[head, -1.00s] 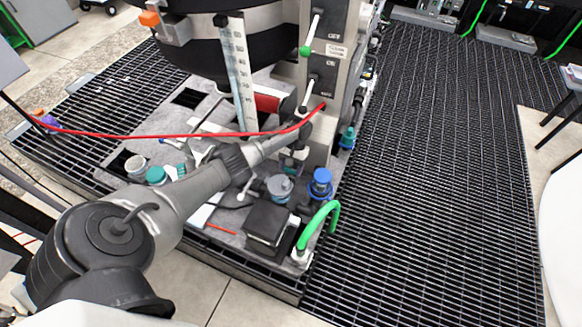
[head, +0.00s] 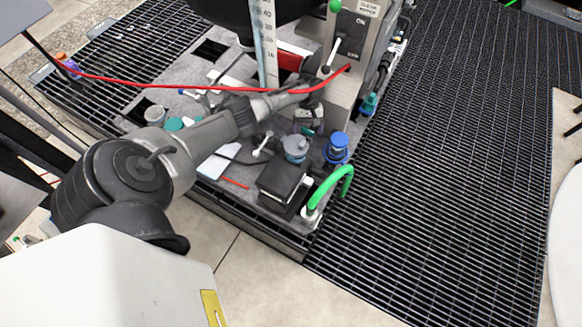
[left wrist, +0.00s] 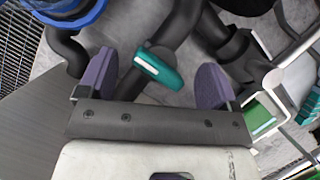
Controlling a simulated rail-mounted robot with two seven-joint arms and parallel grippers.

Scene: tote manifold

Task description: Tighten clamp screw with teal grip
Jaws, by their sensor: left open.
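My left gripper (head: 308,118) is low over the manifold deck, just behind the blue-capped valve, and small in the head view. In the left wrist view it (left wrist: 156,74) is open, its two purple fingers standing apart. A teal grip (left wrist: 158,68) with a pale top edge lies between the fingers, slanting down to the right. I see a gap on each side of it, so the gripper is not closed on it. The screw under the grip is hidden. My right gripper is not in view.
Dark pipes pass behind the grip in the left wrist view. A blue cap (head: 337,141), a grey-blue cap (head: 295,146), a black box (head: 282,183) and a green hose (head: 331,185) stand close by. Open grating (head: 450,180) lies right.

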